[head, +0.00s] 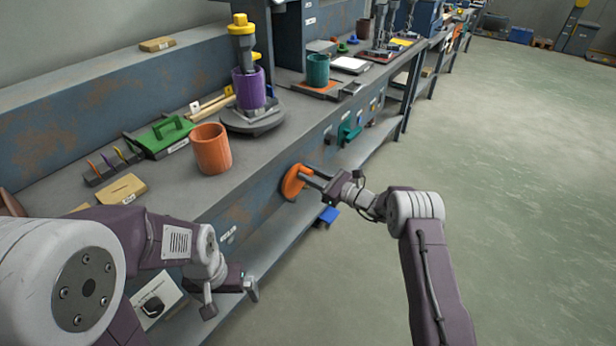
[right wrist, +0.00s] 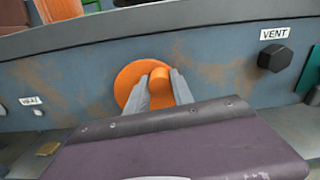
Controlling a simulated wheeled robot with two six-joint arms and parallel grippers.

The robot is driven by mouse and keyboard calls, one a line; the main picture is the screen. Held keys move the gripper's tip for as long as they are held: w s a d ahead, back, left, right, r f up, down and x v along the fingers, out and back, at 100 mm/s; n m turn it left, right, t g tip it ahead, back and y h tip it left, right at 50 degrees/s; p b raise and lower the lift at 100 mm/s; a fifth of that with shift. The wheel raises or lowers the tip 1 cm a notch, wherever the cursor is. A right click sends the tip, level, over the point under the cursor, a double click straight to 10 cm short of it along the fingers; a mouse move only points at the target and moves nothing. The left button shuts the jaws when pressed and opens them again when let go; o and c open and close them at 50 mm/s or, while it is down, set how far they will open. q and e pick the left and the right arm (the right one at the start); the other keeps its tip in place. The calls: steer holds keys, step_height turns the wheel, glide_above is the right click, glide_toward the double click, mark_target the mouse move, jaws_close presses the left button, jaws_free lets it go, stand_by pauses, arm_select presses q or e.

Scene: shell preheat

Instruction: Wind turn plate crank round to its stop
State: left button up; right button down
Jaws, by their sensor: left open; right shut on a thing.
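The orange crank (head: 291,183) is a round disc with a knob, mounted on the blue-grey front panel of the bench. In the right wrist view the crank's disc (right wrist: 128,80) shows behind my fingers, with its knob between them. My right gripper (head: 306,177) is shut on the crank's knob; it also shows in the right wrist view (right wrist: 160,88). My left gripper (head: 232,293) is open and empty, low in front of the bench and apart from the crank. I cannot tell for sure which part is the turn plate; a round grey base (head: 253,120) carries a purple cylinder (head: 249,88).
A black hexagonal knob labelled VENT (right wrist: 275,58) sits right of the crank. A blue block (head: 328,215) is on the lower shelf. The floor at right is clear.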

steer(key=m, duration=0.2)
steer(key=f+m, duration=0.1)
steer(key=w+m, duration=0.1)
steer(key=m, duration=0.1)
steer(key=shift+d+f+m+b, duration=0.3)
steer(key=shift+d+f+b, duration=0.05)
steer(key=shift+d+b, duration=0.05)
steer(key=shift+w+d+f+m, duration=0.1)
steer(key=shift+f+m, duration=0.25)
steer(key=shift+m, duration=0.75)
steer(key=shift+f+m, duration=0.35)
steer(key=shift+m, duration=0.75)
steer(key=c, duration=1.1)
jaws_free()
steer(key=p+v, duration=0.2)
steer(key=v, duration=0.7)
